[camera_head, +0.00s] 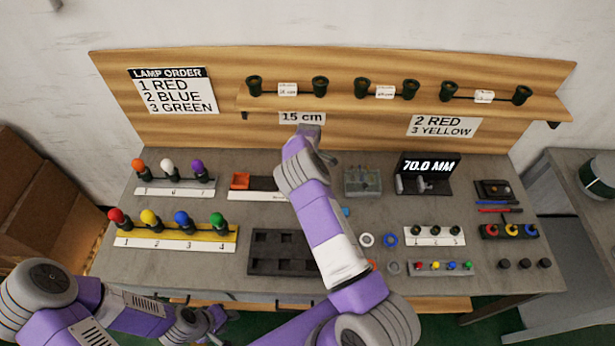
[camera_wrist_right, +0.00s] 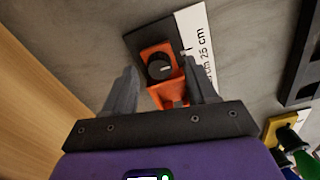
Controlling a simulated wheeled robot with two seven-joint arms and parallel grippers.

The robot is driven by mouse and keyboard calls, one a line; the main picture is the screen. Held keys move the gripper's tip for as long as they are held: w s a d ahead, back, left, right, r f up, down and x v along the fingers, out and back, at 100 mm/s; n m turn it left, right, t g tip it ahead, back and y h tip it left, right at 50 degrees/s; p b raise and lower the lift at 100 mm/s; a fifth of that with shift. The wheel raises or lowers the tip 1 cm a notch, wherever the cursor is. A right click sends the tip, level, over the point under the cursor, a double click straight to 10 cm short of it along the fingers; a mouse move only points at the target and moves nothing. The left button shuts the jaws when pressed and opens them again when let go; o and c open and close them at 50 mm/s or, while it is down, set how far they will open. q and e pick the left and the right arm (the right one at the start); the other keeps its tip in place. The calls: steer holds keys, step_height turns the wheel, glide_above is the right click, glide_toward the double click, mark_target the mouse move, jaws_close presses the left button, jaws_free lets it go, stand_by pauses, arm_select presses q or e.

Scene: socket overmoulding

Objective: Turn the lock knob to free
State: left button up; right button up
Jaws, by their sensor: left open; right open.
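The lock knob (camera_wrist_right: 160,66) is a round black knob with a pale mark, on an orange block (camera_wrist_right: 155,52) in the right wrist view. The block sits on a dark base beside a white scale strip (camera_wrist_right: 197,45). In the head view the orange block (camera_head: 240,181) lies at the left-middle of the bench. My right gripper (camera_wrist_right: 160,82) is open, its fingers apart to either side below the knob; I see no contact. My left gripper (camera_head: 207,324) is low at the front left, open and away from the block.
A lamp stand (camera_head: 120,243) with coloured lamps stands in front of the block, and another lamp row (camera_head: 175,193) is to its left. A dark tray (camera_head: 262,266) lies front-middle. A wooden backboard (camera_head: 230,75) with a shelf rises behind. My right arm covers the bench middle.

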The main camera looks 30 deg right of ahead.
steer(key=shift+f, duration=0.95)
steer(key=shift+w, duration=0.1)
steer(key=shift+c, duration=0.5)
steer(key=c, duration=1)
steer(key=shift+o, duration=0.2)
steer(key=shift+n, duration=3)
steer(key=o, duration=1.1)
steer(key=shift+c, duration=0.2)
